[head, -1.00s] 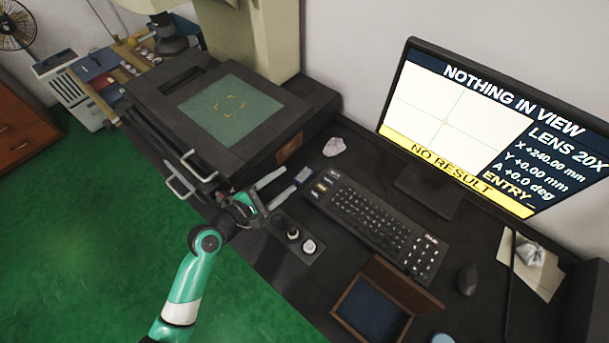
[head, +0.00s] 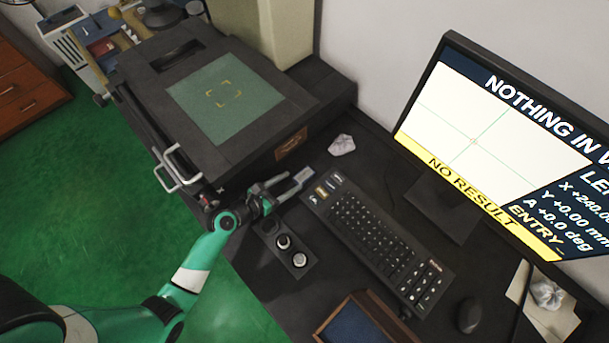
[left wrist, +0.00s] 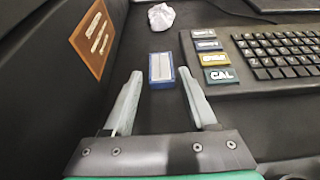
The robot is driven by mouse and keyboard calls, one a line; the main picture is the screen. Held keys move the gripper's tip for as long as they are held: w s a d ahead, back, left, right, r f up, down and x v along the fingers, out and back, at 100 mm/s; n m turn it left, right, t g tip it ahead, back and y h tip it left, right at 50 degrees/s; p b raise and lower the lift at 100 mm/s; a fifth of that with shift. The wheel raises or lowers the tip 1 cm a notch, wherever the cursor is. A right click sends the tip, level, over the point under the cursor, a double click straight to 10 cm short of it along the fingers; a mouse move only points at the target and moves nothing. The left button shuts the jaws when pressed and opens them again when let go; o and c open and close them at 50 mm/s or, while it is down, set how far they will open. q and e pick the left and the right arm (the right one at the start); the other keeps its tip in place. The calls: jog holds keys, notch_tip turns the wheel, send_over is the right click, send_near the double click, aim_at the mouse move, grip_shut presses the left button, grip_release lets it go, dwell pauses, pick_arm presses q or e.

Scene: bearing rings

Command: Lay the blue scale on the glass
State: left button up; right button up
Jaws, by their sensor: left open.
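The blue scale is a small blue block with a pale silver face (left wrist: 161,68), lying on the dark bench beside the machine. In the head view the scale (head: 304,174) shows at the tips of my left gripper (head: 299,178). My left gripper is open; in the left wrist view its fingers (left wrist: 160,76) point toward the scale, one tip on either side, with gaps visible. Nothing is held. The glass (head: 224,100) is a green pane with yellow corner marks, set in the dark stage to the upper left, and is bare. My right gripper is not in view.
The keyboard (head: 375,235) lies right of the scale, and the stage's dark side stands to its left. Crumpled paper (head: 342,145) lies behind. A knob panel (head: 286,247), wooden box (head: 362,322), mouse (head: 468,312) and monitor (head: 500,140) reading "NO RESULT" stand around.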

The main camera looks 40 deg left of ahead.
aim_at(307, 172)
pick_arm(q)
jog(key=shift+x, duration=0.85)
jog(key=b+x, duration=0.3)
jog(key=x, duration=0.2)
jog(key=shift+f, duration=0.15)
jog(key=shift+w, duration=0.1)
grip_shut()
